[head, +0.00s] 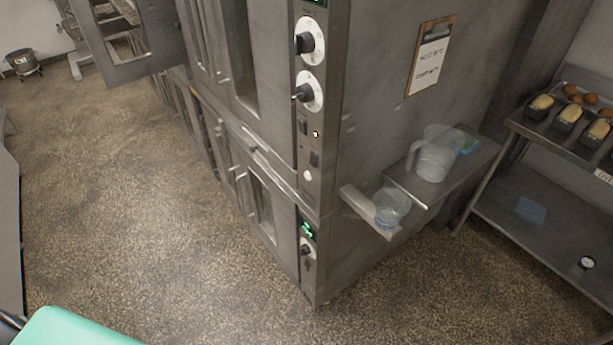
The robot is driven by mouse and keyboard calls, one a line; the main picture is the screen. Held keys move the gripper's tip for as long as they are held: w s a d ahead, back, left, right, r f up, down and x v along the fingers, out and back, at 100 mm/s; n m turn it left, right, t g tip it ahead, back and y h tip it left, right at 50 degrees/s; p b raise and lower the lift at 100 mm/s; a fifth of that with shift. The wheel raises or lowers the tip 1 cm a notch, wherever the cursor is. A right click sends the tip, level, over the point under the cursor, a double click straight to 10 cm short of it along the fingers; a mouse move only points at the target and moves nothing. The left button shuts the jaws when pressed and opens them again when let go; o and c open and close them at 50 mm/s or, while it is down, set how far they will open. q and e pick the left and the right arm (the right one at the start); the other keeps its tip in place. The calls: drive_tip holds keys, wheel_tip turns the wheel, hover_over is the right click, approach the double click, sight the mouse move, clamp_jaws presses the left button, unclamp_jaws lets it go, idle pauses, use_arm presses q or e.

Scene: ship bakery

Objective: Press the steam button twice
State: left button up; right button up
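The oven's narrow control panel (309,115) runs down the front corner of the steel oven stack. It carries two white dials with dark knobs, an upper dial (313,40) and a lower dial (308,92). Below them are a dark rocker switch (303,128), a small lit yellow indicator (316,134), another dark switch (314,158) and a round white button (308,175). The labels are too small to read, so I cannot tell for sure which is the steam button. Neither of my grippers is in view.
A lower panel has a green display (308,230). A side shelf (452,180) holds a clear pitcher (433,160); a clear cup (388,208) sits on a bracket beside it. A rack (525,200) with bread stands right. An oven door (140,40) is open upper left. Floor before the oven is clear.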

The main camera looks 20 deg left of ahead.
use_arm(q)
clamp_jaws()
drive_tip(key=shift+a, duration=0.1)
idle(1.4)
